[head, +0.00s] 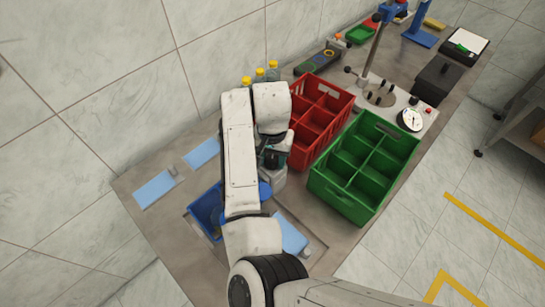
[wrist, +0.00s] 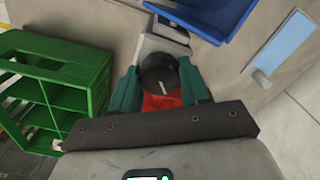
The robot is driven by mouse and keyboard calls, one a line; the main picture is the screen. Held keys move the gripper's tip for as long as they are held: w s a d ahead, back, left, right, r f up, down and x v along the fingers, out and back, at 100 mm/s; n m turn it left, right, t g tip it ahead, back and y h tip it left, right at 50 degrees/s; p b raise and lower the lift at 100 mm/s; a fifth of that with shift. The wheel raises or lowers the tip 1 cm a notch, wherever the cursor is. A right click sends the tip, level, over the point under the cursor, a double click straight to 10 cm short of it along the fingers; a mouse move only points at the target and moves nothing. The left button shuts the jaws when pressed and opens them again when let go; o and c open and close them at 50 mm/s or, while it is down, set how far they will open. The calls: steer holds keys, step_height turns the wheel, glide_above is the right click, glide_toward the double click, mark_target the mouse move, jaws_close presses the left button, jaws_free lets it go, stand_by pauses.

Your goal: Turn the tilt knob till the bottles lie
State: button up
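A dark round knob (wrist: 160,75) with a white pointer line shows in the wrist view, on the front of a grey box (wrist: 152,42). My gripper (wrist: 160,72) has its two teal fingers on either side of the knob, close to its rim. I cannot tell whether they touch it. In the head view my gripper (head: 272,158) is low beside the red crate, over the grey box (head: 272,180), and the knob is hidden there. Several bottles with yellow caps (head: 260,74) stand behind my arm. They look upright, and their lower parts are hidden.
A red crate (head: 327,92) and a green crate (head: 345,198) stand right of my gripper. A blue bin (head: 205,212) and light blue plates (head: 155,189) lie to the left. A station with a round dial (head: 411,119) stands behind the green crate.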

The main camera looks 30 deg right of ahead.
steer(key=c, duration=0.5)
steer(key=m, duration=0.5)
steer(key=m+b, duration=0.1)
steer(key=m, duration=0.3)
steer(key=shift+m, duration=0.4)
steer(key=o, duration=1)
steer(key=shift+c, duration=0.2)
steer(key=shift+r, duration=0.1)
